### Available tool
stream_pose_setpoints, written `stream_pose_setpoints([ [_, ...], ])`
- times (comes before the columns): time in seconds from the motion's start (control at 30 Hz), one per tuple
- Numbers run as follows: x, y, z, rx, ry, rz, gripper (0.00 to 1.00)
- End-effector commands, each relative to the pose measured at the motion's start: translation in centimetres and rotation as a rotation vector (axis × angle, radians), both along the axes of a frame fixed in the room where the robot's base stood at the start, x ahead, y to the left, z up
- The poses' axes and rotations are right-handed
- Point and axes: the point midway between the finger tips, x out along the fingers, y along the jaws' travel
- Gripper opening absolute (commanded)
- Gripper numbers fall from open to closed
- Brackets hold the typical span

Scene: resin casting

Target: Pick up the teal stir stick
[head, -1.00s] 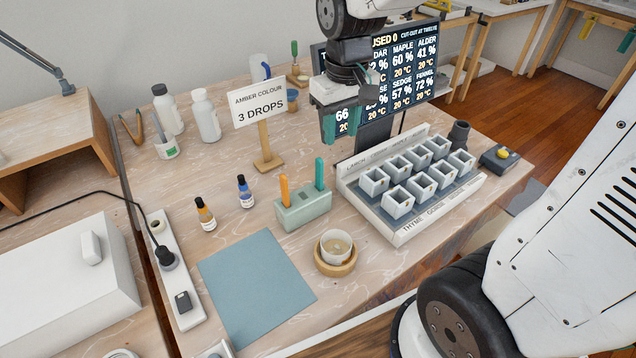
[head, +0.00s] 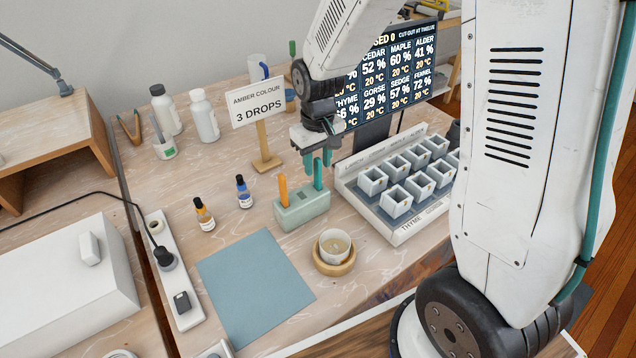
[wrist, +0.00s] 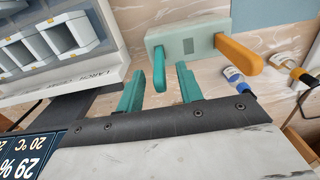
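The teal stir stick (head: 319,173) stands upright in the right slot of a pale green block holder (head: 303,209). An orange stick (head: 283,190) stands in the same holder to its left. My gripper (head: 317,164), with teal fingers, is open at the top of the teal stick. In the wrist view, the teal stick (wrist: 159,70) shows between the two spread fingers of my gripper (wrist: 160,73), with gaps on both sides. The holder (wrist: 200,38) and orange stick (wrist: 238,54) also show there.
A sign (head: 258,103) on a wooden post stands close behind the holder. A tray of white cups (head: 397,238) is at right. A cup on a wooden coaster (head: 334,262) stands in front. Small bottles (head: 244,192) and a blue mat (head: 255,290) are at left.

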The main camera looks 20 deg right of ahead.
Motion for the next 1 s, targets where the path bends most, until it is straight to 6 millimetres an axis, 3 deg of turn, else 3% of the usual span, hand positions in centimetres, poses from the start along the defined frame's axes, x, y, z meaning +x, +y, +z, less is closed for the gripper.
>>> stream_pose_setpoints([
  [0.23,0.0,0.0,-0.2,0.000,0.000,0.000,0.36],
  [0.37,0.0,0.0,-0.2,0.000,0.000,0.000,0.03],
  [0.4,0.0,0.0,-0.2,0.000,0.000,0.000,0.00],
  [0.77,0.1,0.0,0.2,0.000,-0.002,0.000,0.00],
  [1.0,0.1,0.0,4.5,0.000,-0.007,0.000,0.00],
])
